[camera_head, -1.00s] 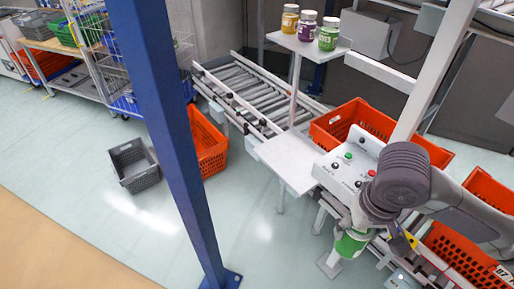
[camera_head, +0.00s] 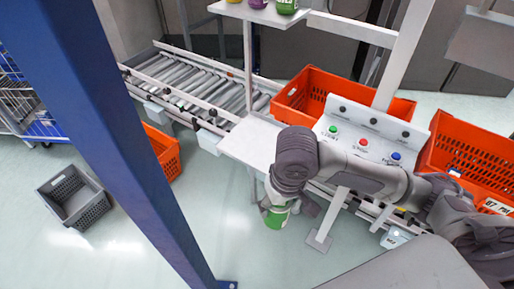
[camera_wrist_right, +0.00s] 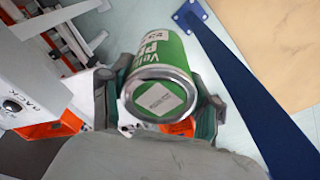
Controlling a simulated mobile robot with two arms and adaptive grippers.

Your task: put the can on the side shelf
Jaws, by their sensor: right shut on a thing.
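The green can (camera_head: 276,217) hangs in my right gripper (camera_head: 284,210), below the wrist and above the floor. In the right wrist view the can (camera_wrist_right: 158,72) is clasped between both fingers (camera_wrist_right: 157,108), its round end with a white label facing the camera. A bare white side shelf (camera_head: 250,142) lies just behind and left of my right wrist; the can is apart from it and lower in the picture. A higher white shelf (camera_head: 300,17) at the top holds several jars, cut off by the frame edge. My left gripper is not seen.
A control box (camera_head: 365,135) with coloured buttons stands right of the side shelf. Orange totes (camera_head: 300,92) stand behind and to the right. A blue post (camera_head: 110,130) crosses the left. A grey crate (camera_head: 75,198) sits on open floor.

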